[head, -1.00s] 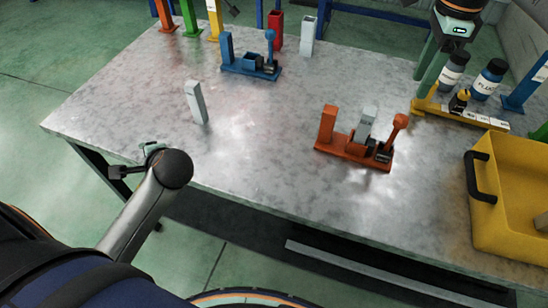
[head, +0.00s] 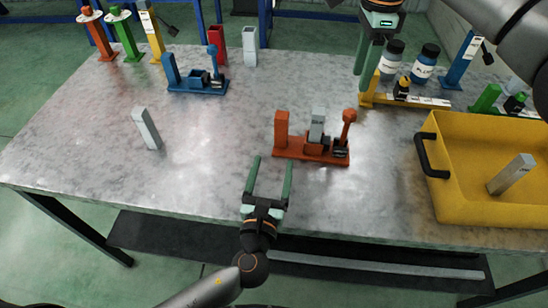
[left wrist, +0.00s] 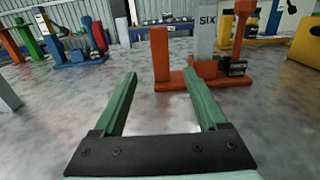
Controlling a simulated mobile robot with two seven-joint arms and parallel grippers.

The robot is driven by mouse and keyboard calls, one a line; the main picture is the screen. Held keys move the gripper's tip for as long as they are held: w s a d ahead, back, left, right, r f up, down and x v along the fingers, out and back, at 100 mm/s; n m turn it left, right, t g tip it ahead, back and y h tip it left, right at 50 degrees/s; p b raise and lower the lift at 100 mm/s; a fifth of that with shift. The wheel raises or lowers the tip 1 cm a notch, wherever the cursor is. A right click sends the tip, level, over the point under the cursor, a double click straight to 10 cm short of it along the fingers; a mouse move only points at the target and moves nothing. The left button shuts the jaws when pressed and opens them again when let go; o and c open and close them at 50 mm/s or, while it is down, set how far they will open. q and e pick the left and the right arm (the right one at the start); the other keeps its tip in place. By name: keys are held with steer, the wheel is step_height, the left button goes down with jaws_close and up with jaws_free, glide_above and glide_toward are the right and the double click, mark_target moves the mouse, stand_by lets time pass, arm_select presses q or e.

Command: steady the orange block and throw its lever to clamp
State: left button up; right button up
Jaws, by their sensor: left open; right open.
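The orange block (head: 305,153) stands on the metal table, with an upright post at its left end and an orange lever (head: 348,122) with a round knob at its right end. The lever stands upright. A grey piece (head: 318,122) stands in the block between post and lever; it reads "SIX" in the left wrist view (left wrist: 206,70). My left gripper (head: 271,172) is open and empty, just in front and left of the block, its fingers pointing towards it and apart from it. My right gripper (head: 372,62) is open, above the table's back right, over the yellow fixture.
A blue block (head: 195,85) with a lever stands at the back left. A loose grey piece (head: 146,128) stands left of centre. A yellow bin (head: 490,213) with a grey piece inside is at the right. Two bottles (head: 424,64) stand behind the yellow fixture (head: 415,102).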

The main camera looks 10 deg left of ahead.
mark_target(280, 134)
arm_select(q)
steer(key=w, duration=1.2)
steer(key=shift+w, duration=0.15)
jaws_close()
stand_by(1.0)
